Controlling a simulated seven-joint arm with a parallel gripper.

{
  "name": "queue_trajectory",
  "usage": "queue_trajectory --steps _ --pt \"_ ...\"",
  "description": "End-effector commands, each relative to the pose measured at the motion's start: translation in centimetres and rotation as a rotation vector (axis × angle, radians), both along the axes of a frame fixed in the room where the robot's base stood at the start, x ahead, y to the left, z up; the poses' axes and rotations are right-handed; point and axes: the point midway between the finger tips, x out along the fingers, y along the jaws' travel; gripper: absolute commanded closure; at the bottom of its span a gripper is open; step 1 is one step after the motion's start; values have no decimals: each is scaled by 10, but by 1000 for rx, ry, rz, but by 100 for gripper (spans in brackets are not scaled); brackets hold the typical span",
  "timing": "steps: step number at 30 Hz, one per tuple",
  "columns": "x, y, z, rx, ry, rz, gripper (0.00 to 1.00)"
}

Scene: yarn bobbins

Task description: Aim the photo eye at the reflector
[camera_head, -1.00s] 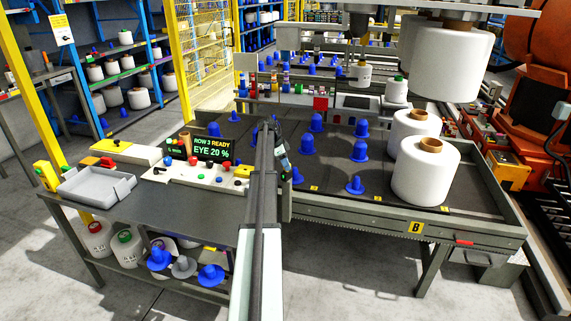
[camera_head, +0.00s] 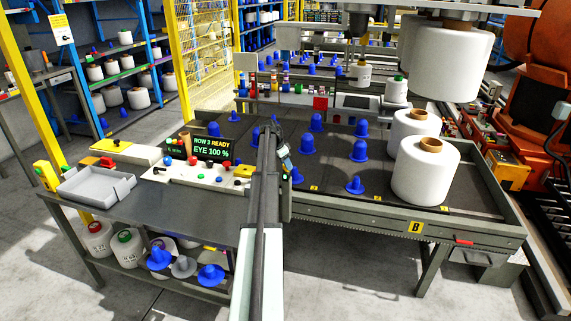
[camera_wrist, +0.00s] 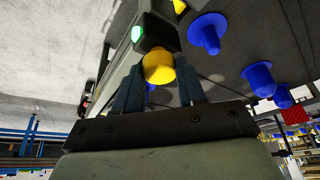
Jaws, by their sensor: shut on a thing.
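The photo eye (camera_wrist: 152,32) is a dark box with a lit green lamp, at the edge of the grey table frame in the wrist view. A yellow knob (camera_wrist: 158,69) sits just below it. My gripper (camera_wrist: 158,78) is shut on the yellow knob, one blue-grey finger on each side. In the head view my gripper (camera_head: 283,158) is at the table's left edge, and my arm hides the photo eye. I cannot identify the reflector for certain.
Several blue cones stand on the dark table (camera_head: 330,180), one (camera_head: 297,175) close by my gripper. Big white bobbins (camera_head: 425,172) stand at its right. A red square panel (camera_head: 320,104) is at the back. A control panel (camera_head: 205,176) and grey tray (camera_head: 95,187) are at left.

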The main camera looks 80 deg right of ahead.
Motion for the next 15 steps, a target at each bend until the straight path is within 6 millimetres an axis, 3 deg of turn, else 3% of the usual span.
queue_trajectory --steps 2,3,10,15 --pt "0 0 0 0 0 0 91" --pt "0 0 0 0 0 -1 58" --pt "0 0 0 0 0 -1 36" --pt "0 0 0 0 0 -2 36"
